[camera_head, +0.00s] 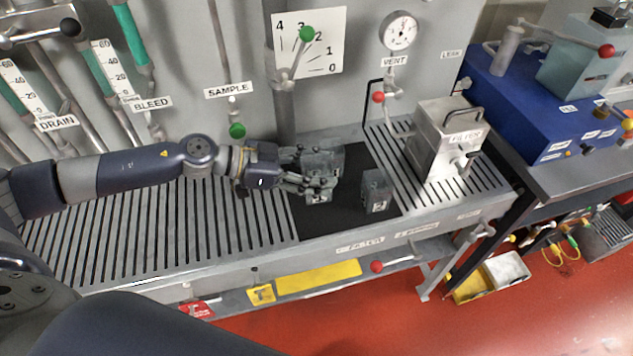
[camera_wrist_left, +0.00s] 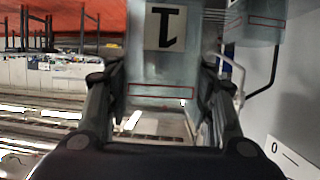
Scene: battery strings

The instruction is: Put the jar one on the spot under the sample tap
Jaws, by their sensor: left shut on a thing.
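Jar one (camera_head: 322,161) is a clear grey, square-sided jar. My left gripper (camera_head: 318,183) is shut on it over the left part of the black mat (camera_head: 345,222); I cannot tell if its base touches the mat. In the left wrist view the jar (camera_wrist_left: 165,75) stands between the fingers, with its "1" label upside down. The sample tap (camera_head: 237,131) has a green knob under the SAMPLE label, left of the jar and behind my left wrist. The spot under the tap is hard to make out, partly hidden by my arm. My right gripper is not in view.
A metal filter box (camera_head: 443,140) stands on the right grating. The slatted grating (camera_head: 170,235) in front of my left arm is clear. A green-handled lever (camera_head: 306,34) rises behind.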

